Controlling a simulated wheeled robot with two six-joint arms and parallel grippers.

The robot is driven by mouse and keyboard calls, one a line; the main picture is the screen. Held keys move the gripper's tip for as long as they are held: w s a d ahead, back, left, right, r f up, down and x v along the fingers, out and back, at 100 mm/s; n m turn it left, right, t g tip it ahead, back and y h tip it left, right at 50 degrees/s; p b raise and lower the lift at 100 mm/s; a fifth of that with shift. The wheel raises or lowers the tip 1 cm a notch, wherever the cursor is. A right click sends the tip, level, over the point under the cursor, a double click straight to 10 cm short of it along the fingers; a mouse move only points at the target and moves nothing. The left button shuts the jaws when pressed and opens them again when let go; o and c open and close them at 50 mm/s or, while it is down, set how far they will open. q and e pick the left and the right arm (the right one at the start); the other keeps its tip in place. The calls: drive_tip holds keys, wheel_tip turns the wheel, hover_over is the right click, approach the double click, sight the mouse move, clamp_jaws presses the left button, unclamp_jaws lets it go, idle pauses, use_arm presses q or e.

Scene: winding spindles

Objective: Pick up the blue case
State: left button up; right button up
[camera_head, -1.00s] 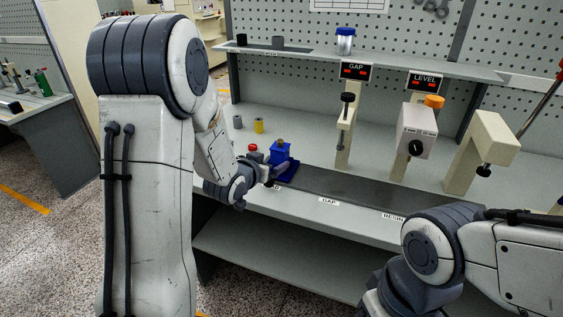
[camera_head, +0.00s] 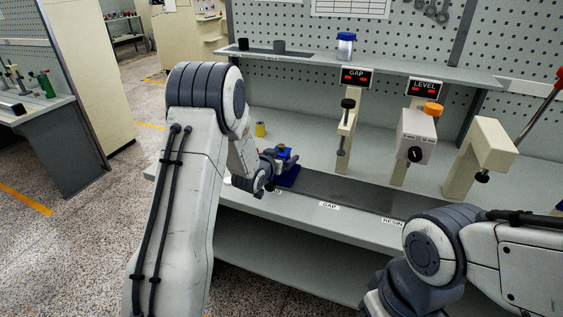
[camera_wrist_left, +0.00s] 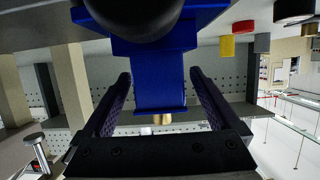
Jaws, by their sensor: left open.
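The blue case (camera_head: 286,157) stands on a dark blue pad (camera_head: 289,178) near the front of the bench, with a small brass-coloured piece on its top. My left gripper (camera_head: 275,157) is at the case from the left, partly covering it in the head view. In the left wrist view, the case (camera_wrist_left: 158,85) lies between the two fingers of my left gripper (camera_wrist_left: 160,75). The fingers are apart, with a visible gap on each side of the case. A dark round part overlaps the case at the top of that view. My right gripper is not visible.
A yellow cylinder (camera_head: 260,129) stands behind the case. The GAP post (camera_head: 346,130), the LEVEL post (camera_head: 415,135) and a cream stand (camera_head: 478,157) rise to the right. A jar with a blue lid (camera_head: 346,46) is on the shelf. The dark strip (camera_head: 350,190) right of the case is clear.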

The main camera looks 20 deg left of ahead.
use_arm(q)
clamp_jaws()
drive_tip(key=shift+r, duration=0.15)
